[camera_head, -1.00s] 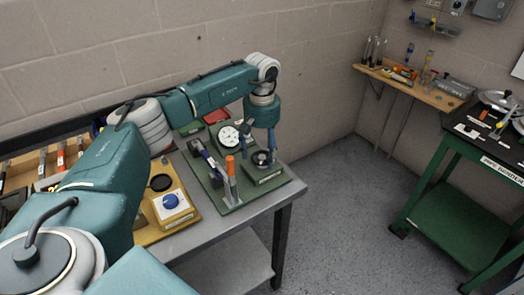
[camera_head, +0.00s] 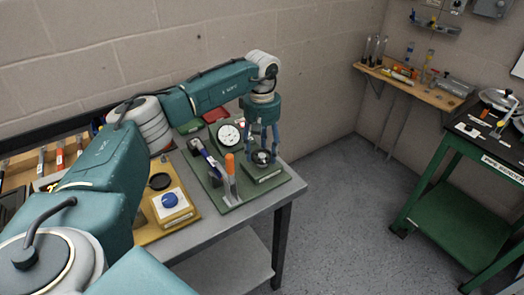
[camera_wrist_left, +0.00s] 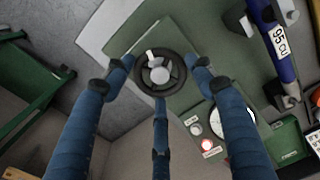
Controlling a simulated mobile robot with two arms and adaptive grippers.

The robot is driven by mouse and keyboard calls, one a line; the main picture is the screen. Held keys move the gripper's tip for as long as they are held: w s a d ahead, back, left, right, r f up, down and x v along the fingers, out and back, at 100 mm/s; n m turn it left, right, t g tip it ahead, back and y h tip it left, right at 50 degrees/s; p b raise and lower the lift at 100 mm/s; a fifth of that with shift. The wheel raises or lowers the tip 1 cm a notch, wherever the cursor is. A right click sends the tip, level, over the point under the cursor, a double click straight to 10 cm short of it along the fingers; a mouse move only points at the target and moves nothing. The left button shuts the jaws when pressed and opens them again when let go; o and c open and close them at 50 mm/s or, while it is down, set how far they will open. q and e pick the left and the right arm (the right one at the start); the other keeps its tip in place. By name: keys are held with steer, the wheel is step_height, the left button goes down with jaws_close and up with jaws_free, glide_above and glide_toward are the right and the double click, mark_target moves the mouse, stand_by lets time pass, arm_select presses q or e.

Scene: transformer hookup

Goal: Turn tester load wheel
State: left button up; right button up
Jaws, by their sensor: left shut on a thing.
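The load wheel is a small dark round handwheel (camera_head: 262,157) with a light hub, at the front right corner of the green tester base (camera_head: 236,203). It also shows in the left wrist view (camera_wrist_left: 161,74), with a pale tab on its rim. My left gripper (camera_head: 262,154) points straight down over it. The tester's white dial gauge (camera_head: 230,133) stands behind and left of the wheel. My right gripper is not in view.
An upright orange-handled lever (camera_head: 230,166) and a blue bar (camera_wrist_left: 274,42) labelled 95 CU stand left of the wheel. A yellow block with a blue knob (camera_head: 170,200) sits further left. A green cart (camera_head: 450,190) is at the right, across open floor.

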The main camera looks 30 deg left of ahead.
arm_select(q)
steer(key=n, duration=0.5)
steer(key=shift+n, duration=0.3)
steer(key=n, duration=0.4)
steer(key=shift+n, duration=0.3)
steer(key=n, duration=0.4)
steer(key=shift+n, duration=0.3)
steer(key=n, duration=0.5)
steer(key=shift+r, duration=0.1)
steer(key=n, duration=0.5)
steer(key=shift+n, duration=0.4)
steer(key=n+p, duration=0.1)
steer(key=n, duration=0.3)
steer(key=shift+n, duration=0.3)
steer(key=n, duration=0.4)
steer(key=shift+n+p, duration=0.6)
steer(key=shift+n, duration=1.9)
